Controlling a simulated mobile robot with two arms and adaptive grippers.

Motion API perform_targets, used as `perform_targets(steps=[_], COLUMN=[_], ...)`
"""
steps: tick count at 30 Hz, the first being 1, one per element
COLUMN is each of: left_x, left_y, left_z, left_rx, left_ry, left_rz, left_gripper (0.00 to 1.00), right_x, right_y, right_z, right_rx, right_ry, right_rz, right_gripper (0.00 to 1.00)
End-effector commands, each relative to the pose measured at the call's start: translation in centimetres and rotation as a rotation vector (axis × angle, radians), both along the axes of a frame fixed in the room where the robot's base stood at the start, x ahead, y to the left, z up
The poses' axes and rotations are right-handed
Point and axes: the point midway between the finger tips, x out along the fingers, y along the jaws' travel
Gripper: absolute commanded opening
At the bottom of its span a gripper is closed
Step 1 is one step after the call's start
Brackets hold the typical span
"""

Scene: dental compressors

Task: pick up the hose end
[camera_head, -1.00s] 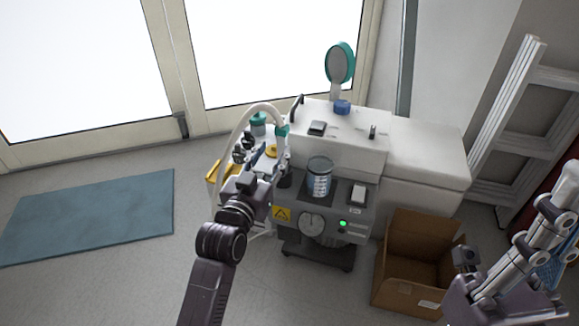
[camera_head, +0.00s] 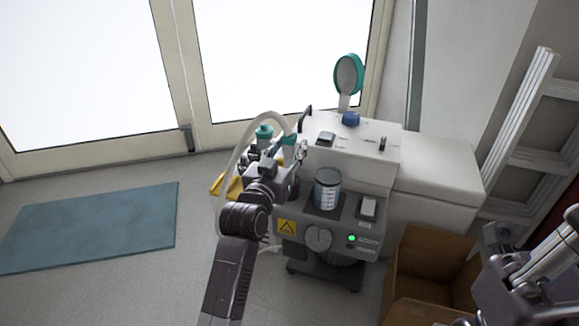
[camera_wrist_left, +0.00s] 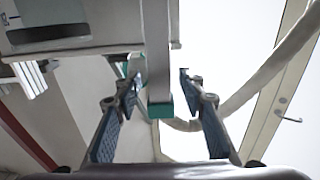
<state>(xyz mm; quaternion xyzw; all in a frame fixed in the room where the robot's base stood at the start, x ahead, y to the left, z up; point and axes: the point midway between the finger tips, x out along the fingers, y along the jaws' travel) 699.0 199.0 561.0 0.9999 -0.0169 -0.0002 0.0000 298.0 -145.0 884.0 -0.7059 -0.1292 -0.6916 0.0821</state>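The hose end, a teal fitting (camera_head: 289,140) on a pale hose (camera_head: 240,140), stands upright at the left side of the compressor unit (camera_head: 330,230). My left gripper (camera_head: 299,155) is beside it, just below the teal part. In the left wrist view the left gripper (camera_wrist_left: 160,82) is open, one blue-padded finger on each side. The teal fitting (camera_wrist_left: 160,109) and a grey tube show between the fingers, with visible gaps on both sides. Part of the hose end is hidden by my gripper in the head view. My right gripper (camera_head: 492,240) is partly in view at the lower right; its fingers are unclear.
A clear jar (camera_head: 327,188) stands on the unit near my left gripper. A teal round-headed part (camera_head: 348,75) rises behind. An open cardboard box (camera_head: 432,270) is at right on the floor. A blue mat (camera_head: 95,228) lies at left, with clear floor around it.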

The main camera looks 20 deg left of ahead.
Motion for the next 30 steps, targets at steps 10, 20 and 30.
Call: perform_targets(steps=[10, 20, 30], left_x=[0.0, 0.0, 0.0], left_y=[0.0, 0.0, 0.0], left_z=[0.0, 0.1, 1.1], left_rx=[0.000, 0.000, 0.000], left_ry=[0.000, -0.001, -0.003], left_rz=[0.000, 0.000, 0.000], left_gripper=[0.05, 0.00, 0.00], right_x=[0.0, 0.0, -0.1], right_y=[0.0, 0.0, 0.0], right_z=[0.0, 0.0, 0.5], right_rx=[0.000, 0.000, 0.002], right_ry=[0.000, 0.000, 0.000], right_rz=[0.000, 0.001, 0.001], right_gripper=[0.00, 0.00, 0.00])
